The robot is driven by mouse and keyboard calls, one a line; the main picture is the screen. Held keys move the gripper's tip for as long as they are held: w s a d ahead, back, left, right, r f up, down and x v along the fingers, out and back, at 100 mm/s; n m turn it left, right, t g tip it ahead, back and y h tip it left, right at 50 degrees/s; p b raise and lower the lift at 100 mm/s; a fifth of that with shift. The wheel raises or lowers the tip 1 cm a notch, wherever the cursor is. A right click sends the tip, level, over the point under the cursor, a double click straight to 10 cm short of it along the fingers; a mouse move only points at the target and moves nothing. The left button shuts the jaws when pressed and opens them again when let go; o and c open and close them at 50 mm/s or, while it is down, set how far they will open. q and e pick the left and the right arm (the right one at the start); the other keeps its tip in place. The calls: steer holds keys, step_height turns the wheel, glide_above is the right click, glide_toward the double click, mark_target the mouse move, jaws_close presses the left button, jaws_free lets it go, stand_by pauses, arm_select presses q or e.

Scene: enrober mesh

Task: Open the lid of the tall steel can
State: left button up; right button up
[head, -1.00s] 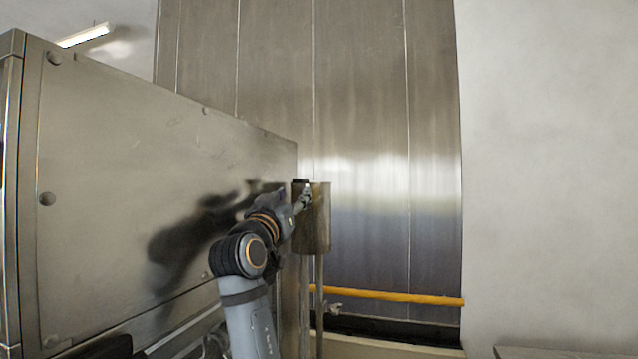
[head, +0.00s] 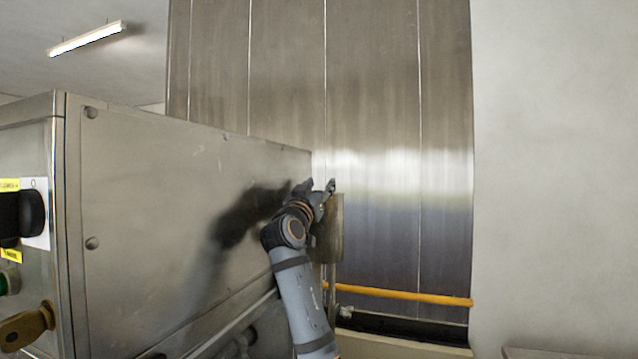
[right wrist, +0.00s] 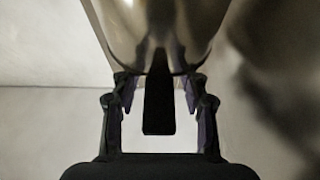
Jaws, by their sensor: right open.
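The tall steel can (head: 337,230) stands by the far right corner of the steel machine, partly hidden behind my right arm. My right gripper (head: 321,187) is at the can's upper rim, with its fingers spread. In the right wrist view, the can's shiny curved wall (right wrist: 150,25) fills the top middle. A dark flat bar (right wrist: 158,100), perhaps the lid's handle, sticks out between the two fingers of the open right gripper (right wrist: 159,100). Gaps show on both sides of the bar. I cannot make out the lid itself. My left gripper is not in view.
The big steel machine (head: 180,200) fills the left, close beside my right arm. Its end panel carries a black switch (head: 30,212) and a brass-coloured handle (head: 25,325). A yellow pipe (head: 400,294) runs along the steel wall panels (head: 370,120). Open space lies right of the can.

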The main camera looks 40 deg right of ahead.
steer(key=shift+d, duration=0.1)
steer(key=shift+c, duration=0.6)
jaws_close()
